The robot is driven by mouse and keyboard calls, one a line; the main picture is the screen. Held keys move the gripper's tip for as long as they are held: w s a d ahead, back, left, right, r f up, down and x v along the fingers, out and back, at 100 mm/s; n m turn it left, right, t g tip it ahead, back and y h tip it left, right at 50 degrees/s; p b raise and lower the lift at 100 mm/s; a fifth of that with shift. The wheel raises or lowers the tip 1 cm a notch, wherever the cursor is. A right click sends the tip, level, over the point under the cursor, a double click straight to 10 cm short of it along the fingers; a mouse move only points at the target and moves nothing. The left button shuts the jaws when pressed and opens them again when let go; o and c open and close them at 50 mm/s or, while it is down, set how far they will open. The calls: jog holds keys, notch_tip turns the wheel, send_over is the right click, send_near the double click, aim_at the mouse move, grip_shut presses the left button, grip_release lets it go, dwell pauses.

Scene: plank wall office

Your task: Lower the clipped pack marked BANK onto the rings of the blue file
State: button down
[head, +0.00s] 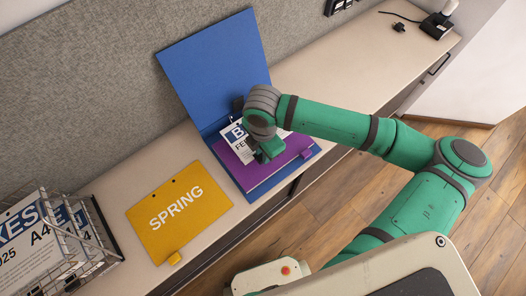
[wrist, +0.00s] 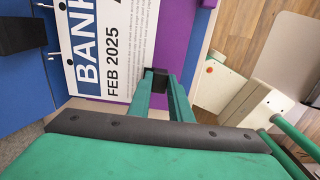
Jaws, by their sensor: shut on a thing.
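The pack marked BANK (wrist: 125,35) is a white sheet with a blue band reading BANK and FEB 2025. In the head view its corner (head: 236,131) shows beside my wrist, over the open blue file (head: 207,60). My gripper (wrist: 158,82) is shut on the pack's near edge, with a dark block between the fingertips. Thin pale ring prongs (wrist: 54,57) of the file show just left of the pack in the wrist view. Whether they meet the pack's holes I cannot tell. A purple sheet (head: 240,171) with a tab lies in the file under the pack.
A yellow SPRING divider (head: 160,235) lies left of the file. A wire basket (head: 108,245) with printed packs stands at the far left.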

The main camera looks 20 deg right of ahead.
jog(key=shift+f, duration=2.1)
jog(key=c, duration=1.5)
grip_release()
jog(key=shift+c, duration=0.2)
jog(key=shift+r, duration=0.1)
notch_tip(320, 180, up, 11)
jog(key=shift+f, duration=0.2)
jog(key=shift+a, duration=0.1)
